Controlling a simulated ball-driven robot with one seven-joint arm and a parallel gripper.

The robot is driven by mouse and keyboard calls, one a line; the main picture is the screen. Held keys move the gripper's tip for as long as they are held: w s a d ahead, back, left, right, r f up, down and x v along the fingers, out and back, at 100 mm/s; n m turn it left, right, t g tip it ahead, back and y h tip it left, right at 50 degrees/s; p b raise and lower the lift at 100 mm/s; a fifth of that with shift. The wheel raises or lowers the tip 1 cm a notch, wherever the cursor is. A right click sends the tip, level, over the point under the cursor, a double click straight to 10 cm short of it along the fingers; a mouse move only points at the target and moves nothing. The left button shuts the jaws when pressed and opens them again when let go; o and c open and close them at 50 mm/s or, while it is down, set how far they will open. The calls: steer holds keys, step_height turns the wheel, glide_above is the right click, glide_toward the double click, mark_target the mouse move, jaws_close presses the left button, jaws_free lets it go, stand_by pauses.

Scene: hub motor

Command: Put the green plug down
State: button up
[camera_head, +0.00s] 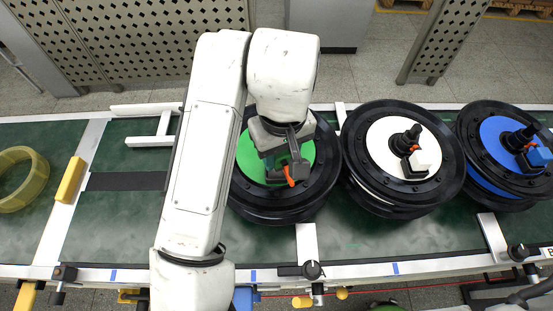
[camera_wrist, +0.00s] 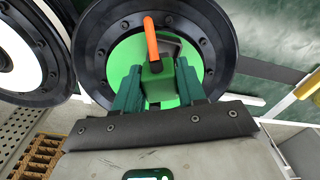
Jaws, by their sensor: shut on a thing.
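My gripper (camera_head: 287,168) hangs over the hub motor with the green face (camera_head: 247,156), near its centre. In the wrist view its two dark green fingers (camera_wrist: 156,84) are shut on the green plug (camera_wrist: 158,92). An orange piece (camera_wrist: 151,40) sticks out past the fingers and also shows in the head view (camera_head: 289,176). The plug is mostly hidden by my gripper in the head view. I cannot tell whether the plug touches the hub motor (camera_wrist: 206,62).
A hub motor with a white face (camera_head: 378,151) and a white plug (camera_head: 422,160) stands to the right, close by. A blue-faced one (camera_head: 490,136) with a blue plug (camera_head: 540,156) is farther right. A yellow ring (camera_head: 40,178) lies at the left.

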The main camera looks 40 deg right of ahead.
mark_target(278, 161)
steer(key=shift+w+f, duration=0.3)
steer(key=shift+f, duration=0.1)
step_height(278, 161, down, 2)
steer(key=shift+w+a+f, duration=0.1)
steer(key=shift+w+f, duration=0.05)
steer(key=shift+f, duration=0.55)
steer(key=shift+f+b, duration=0.5)
steer(key=shift+f, duration=0.25)
steer(key=o, duration=0.9)
steer(key=shift+s, duration=0.2)
steer(key=shift+o, duration=0.8)
steer(key=shift+r, duration=0.15)
steer(key=shift+w+r+p, duration=0.15)
steer(key=shift+r+p, duration=0.2)
steer(key=shift+r, duration=0.4)
steer(key=r, duration=0.8)
steer(key=r+p, duration=0.1)
steer(key=r, duration=0.2)
steer(key=shift+s+r, duration=0.25)
steer(key=shift+r, duration=0.15)
